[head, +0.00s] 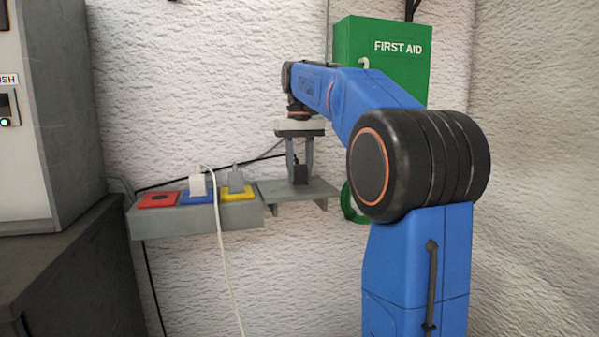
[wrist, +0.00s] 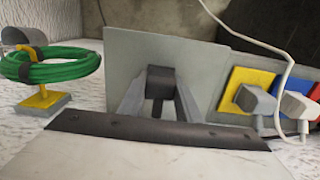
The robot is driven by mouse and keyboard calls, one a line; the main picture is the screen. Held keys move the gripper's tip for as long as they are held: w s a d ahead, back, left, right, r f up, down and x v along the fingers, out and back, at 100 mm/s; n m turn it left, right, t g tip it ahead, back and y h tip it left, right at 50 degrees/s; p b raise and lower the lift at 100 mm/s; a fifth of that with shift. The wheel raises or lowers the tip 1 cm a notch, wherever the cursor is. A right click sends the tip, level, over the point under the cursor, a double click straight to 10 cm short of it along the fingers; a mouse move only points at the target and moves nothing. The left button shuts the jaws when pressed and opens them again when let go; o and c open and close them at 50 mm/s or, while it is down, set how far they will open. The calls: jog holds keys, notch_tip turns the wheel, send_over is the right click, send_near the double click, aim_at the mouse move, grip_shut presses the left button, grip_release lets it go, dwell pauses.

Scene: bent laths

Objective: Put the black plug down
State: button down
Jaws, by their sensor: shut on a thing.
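The black plug (head: 301,175) is between the fingers of my gripper (head: 301,163), which is shut on it. The plug is over the small grey shelf (head: 318,191), low against its top; I cannot tell whether it touches. In the wrist view, the black plug (wrist: 160,78) shows between the two grey fingertips (wrist: 160,98), with the bare grey shelf (wrist: 125,50) around it. The plug's lower part is partly hidden by the gripper.
Left of the shelf, a grey socket box (head: 180,222) has an empty red socket (head: 157,200), a white plug (head: 197,185) on blue and a grey plug (head: 236,181) on yellow. A white cord (head: 224,255) hangs in front. A green coil (wrist: 50,65) hangs beside the shelf.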

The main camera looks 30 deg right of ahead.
jog(key=shift+f, duration=0.6)
jog(key=c, duration=1.3)
grip_release()
